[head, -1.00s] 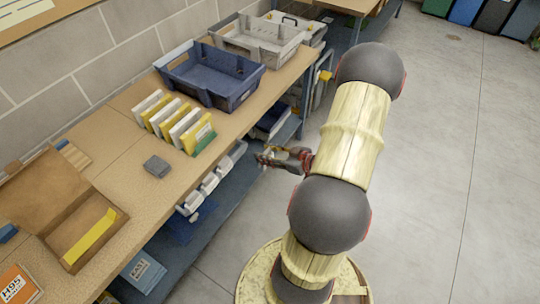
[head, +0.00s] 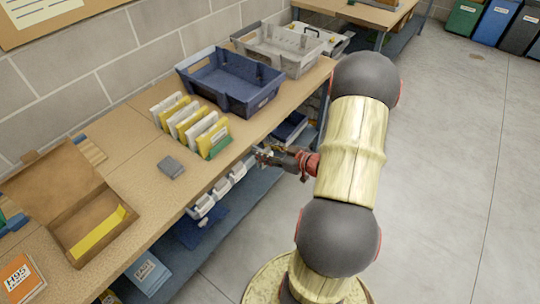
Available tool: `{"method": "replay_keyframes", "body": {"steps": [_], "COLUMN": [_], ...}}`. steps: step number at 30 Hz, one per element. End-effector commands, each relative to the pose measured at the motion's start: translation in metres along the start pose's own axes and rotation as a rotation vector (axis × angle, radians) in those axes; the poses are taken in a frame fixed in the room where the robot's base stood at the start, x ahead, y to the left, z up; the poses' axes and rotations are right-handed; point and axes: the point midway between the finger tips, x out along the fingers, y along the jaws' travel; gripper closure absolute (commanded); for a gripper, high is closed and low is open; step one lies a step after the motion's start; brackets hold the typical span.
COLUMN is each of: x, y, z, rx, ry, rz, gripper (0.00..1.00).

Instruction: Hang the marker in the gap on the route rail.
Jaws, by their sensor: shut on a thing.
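My gripper (head: 263,155) is small in the head view, at the front edge of the workbench, right of the yellow and white cards. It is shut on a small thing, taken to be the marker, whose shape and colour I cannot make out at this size. I cannot make out a route rail or a gap in it in this view. My arm covers part of the floor on the right.
The workbench (head: 135,140) holds upright cards (head: 188,122), a grey block (head: 171,167), an open cardboard box (head: 85,225), a blue crate (head: 232,82) and a grey crate (head: 277,48). White bins (head: 215,190) hang under its edge. The floor (head: 450,190) at right is clear.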

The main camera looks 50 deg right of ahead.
Motion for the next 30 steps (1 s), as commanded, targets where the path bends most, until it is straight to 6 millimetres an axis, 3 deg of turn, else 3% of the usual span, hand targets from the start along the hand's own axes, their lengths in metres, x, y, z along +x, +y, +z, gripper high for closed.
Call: {"method": "replay_keyframes", "body": {"steps": [27, 30], "x": [0.063, 0.066], "y": [-0.001, 0.0], "z": [-0.022, -0.014], "rx": [-0.001, 0.003], "ry": [0.001, 0.0], "rz": [-0.001, 0.0], "gripper": [0.81, 0.81]}}
